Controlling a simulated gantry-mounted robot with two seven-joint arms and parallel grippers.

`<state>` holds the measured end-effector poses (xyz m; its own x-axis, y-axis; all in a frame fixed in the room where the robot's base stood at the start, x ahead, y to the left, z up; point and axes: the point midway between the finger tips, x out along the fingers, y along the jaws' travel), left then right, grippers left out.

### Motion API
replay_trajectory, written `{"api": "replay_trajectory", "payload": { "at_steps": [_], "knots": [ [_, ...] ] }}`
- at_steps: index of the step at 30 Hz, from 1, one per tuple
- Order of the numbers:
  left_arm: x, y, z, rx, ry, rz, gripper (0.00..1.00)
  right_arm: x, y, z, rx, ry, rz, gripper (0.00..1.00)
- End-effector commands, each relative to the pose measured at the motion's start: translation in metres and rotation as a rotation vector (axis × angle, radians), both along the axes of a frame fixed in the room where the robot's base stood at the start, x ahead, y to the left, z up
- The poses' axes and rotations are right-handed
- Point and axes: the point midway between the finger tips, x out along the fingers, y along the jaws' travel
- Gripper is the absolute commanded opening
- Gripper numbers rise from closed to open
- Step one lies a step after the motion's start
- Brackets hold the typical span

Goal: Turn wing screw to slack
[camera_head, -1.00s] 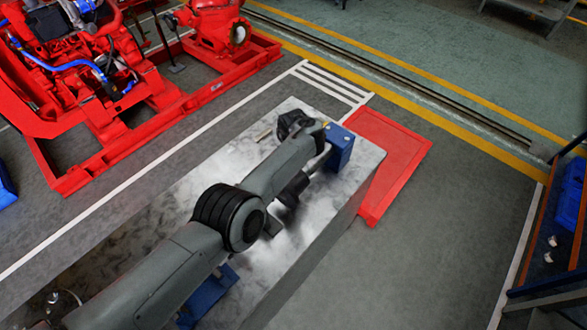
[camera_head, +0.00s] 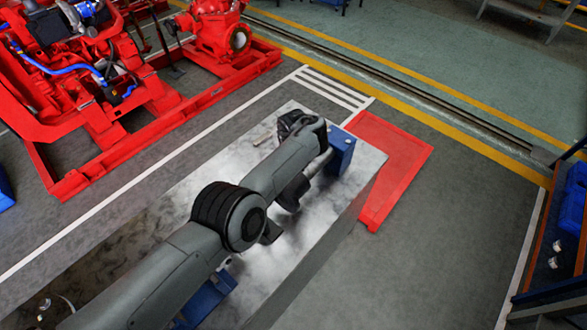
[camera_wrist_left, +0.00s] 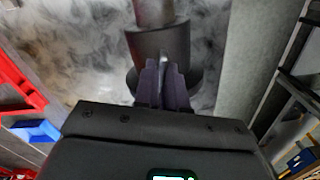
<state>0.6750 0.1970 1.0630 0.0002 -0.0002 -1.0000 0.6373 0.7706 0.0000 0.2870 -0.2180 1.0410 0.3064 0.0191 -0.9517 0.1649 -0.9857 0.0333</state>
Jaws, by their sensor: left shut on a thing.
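My left gripper (camera_wrist_left: 163,85) shows in the left wrist view with its two dark purple fingers close together. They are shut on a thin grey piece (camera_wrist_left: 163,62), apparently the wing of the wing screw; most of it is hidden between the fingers. Directly behind the fingertips is a dark grey stepped cylinder (camera_wrist_left: 150,45) with a wider collar. In the head view my left arm reaches over the metal-topped bench (camera_head: 340,205), and the fingers and screw are hidden by it. My right gripper is in neither view.
A blue block (camera_head: 341,152) stands at the bench's far end, with another blue part (camera_head: 206,300) nearer, partly under my arm. A red pumpset (camera_head: 110,90) stands upper left.

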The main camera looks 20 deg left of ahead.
Motion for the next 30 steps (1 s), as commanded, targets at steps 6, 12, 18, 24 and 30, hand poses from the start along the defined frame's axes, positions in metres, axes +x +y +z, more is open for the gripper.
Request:
{"api": "replay_trajectory", "payload": {
  "at_steps": [6, 12, 18, 24, 30],
  "knots": [
    [0.000, 0.000, 0.000, 0.001, 0.001, 0.000, 0.27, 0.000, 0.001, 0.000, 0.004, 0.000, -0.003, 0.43],
    [0.000, 0.000, 0.000, 0.000, 0.000, -0.001, 0.36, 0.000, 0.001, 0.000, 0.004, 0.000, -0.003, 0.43],
    [0.000, 0.000, 0.003, 0.000, 0.000, -0.001, 0.36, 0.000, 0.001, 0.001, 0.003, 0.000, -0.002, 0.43],
    [0.001, 0.000, 0.024, 0.000, -0.003, -0.002, 0.36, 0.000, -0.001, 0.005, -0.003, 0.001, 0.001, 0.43],
    [0.001, 0.000, 0.058, -0.001, -0.002, 0.000, 0.36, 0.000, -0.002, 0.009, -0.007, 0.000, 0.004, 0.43]
  ]
}}
